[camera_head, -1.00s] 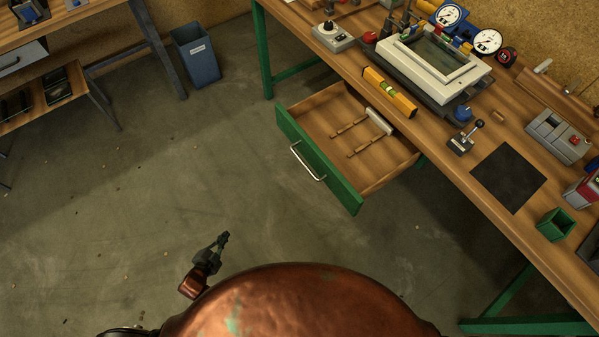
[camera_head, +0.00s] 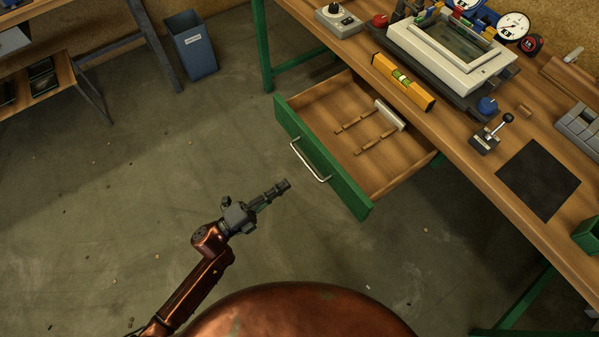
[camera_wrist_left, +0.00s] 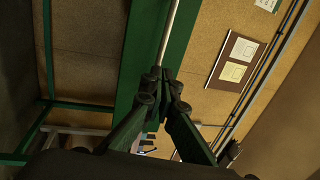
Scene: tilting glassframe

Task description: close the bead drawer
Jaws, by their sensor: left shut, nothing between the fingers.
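The bead drawer (camera_head: 318,160) has a green front and a wooden inside, and stands pulled out from under the bench. Its metal handle (camera_head: 309,161) is a bar on the front face. Wooden sticks and a pale block lie inside. My left gripper (camera_head: 284,186) is shut and empty, a little in front of the handle and apart from it in the head view. In the left wrist view the shut fingertips (camera_wrist_left: 162,75) lie in front of a green panel and a metal bar, likely the drawer front and handle. My right gripper is not in view.
The workbench (camera_head: 465,160) holds a yellow level (camera_head: 403,82), a framed glass device (camera_head: 450,55), a small lever (camera_head: 491,134) and a black mat (camera_head: 538,180). A blue bin (camera_head: 190,50) stands on the floor at the back left. The floor before the drawer is clear.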

